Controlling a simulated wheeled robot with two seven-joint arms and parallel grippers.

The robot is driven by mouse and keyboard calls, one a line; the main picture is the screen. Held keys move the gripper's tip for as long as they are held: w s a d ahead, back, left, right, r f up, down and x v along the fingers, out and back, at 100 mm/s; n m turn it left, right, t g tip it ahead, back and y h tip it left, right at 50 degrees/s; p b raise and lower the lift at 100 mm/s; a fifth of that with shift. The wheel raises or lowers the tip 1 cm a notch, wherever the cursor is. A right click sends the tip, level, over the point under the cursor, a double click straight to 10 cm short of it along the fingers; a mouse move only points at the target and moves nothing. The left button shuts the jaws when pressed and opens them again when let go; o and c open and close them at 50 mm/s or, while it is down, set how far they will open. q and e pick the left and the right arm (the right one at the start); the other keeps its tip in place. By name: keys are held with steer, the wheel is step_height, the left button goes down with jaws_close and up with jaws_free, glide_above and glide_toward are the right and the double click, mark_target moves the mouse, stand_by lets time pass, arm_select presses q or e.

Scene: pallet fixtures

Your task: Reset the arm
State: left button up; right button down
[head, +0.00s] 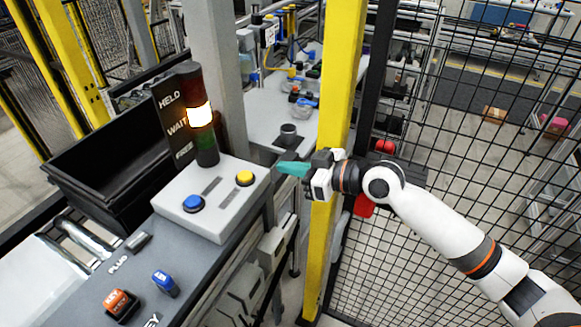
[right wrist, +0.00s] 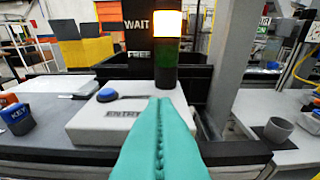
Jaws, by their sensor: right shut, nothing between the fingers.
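My right arm comes in from the right in the head view. Its gripper (head: 281,168) has teal fingers that are shut and empty. It is in the air to the right of the grey button box (head: 222,216), apart from the yellow button (head: 244,177). In the right wrist view the shut teal fingers (right wrist: 163,104) point towards the box, and the blue button (right wrist: 107,95) shows to their left. The yellow button cannot be seen there, perhaps hidden by the fingers. My left gripper is not in view.
A signal tower (head: 199,115) behind the box glows at its middle band, beside a sign reading HELD, WAIT, FREE. A black bin (head: 95,160) stands at left. A yellow post (head: 341,80) rises close by my right gripper. A mesh fence (head: 480,110) stands behind the arm.

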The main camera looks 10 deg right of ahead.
steer(key=s+a+f+m+g+h, duration=0.2)
steer(key=s+f+h, duration=0.1)
steer(key=s+f, duration=0.9)
steer(key=s+d+f+m+g+h, duration=0.2)
steer(key=s+d+f+m+h, duration=0.15)
steer(key=s+d, duration=0.45)
steer(key=s+d+f+m+g+h, duration=0.1)
steer(key=s+d+f+m+h, duration=0.3)
steer(key=s, duration=0.6)
step_height(320, 180, down, 27)
steer(key=s+d+g+h+b, duration=0.1)
steer(key=d+g+h, duration=0.1)
steer(key=s+d+f+n+g+b, duration=0.1)
steer(key=s+d+f, duration=0.1)
steer(key=s+f, duration=1.4)
step_height(320, 180, down, 2)
steer(key=shift+s+d, duration=0.3)
steer(key=shift+s, duration=0.1)
